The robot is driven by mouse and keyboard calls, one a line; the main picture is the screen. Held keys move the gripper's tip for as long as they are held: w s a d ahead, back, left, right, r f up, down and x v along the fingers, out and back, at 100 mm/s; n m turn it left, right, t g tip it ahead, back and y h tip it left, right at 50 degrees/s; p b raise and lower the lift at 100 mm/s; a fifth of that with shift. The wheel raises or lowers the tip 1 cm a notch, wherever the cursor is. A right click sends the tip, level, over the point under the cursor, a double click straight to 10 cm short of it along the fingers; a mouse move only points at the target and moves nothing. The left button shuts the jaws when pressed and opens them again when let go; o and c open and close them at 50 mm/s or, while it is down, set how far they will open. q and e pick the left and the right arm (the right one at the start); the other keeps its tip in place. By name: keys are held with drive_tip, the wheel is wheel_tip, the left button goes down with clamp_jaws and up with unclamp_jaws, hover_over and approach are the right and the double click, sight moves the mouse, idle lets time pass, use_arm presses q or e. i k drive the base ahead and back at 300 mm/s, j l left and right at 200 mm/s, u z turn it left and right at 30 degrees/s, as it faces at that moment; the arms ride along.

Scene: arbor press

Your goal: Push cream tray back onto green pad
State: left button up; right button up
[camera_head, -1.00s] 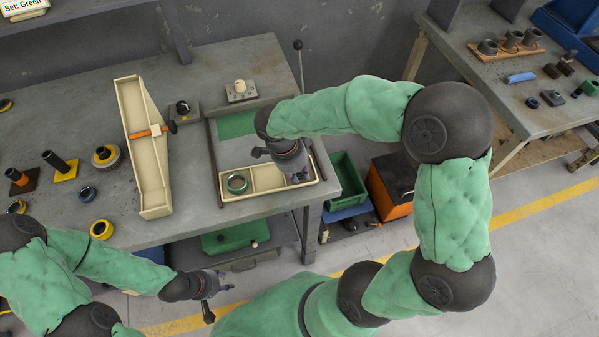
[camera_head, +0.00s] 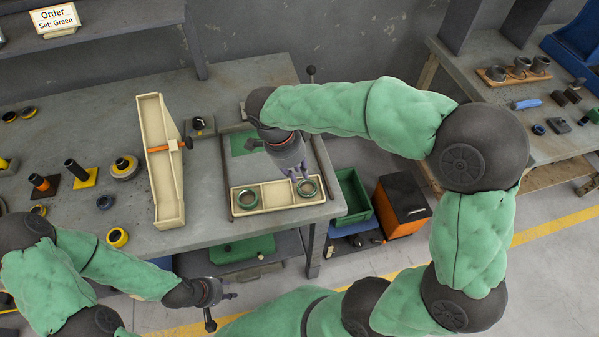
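The cream tray (camera_head: 275,206) lies near the table's front edge, between two dark rails. One ring (camera_head: 247,199) sits in its left compartment and another ring (camera_head: 308,188) in its right one. The middle compartment looks empty. The green pad (camera_head: 240,145) lies behind the tray, between the rails; my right arm and gripper cover its right part. My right gripper (camera_head: 299,176) points down just above the tray's right end, its fingertips apart and holding nothing visible; contact with the tray is unclear. My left gripper (camera_head: 222,308) is open and empty, in front of the table.
A long cream divided bin (camera_head: 173,207) with an orange-handled hammer (camera_head: 168,146) stands left of the rails. Several pegs and rings lie farther left.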

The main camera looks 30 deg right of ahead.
sight(273, 196)
drive_tip(key=k+j+z, duration=0.1)
drive_tip(key=z, duration=0.25)
drive_tip(key=k+j+z, duration=0.15)
drive_tip(key=j+z, duration=0.2)
drive_tip(key=k+j+z, duration=0.1)
drive_tip(key=z, duration=0.25)
drive_tip(key=k+l, duration=0.05)
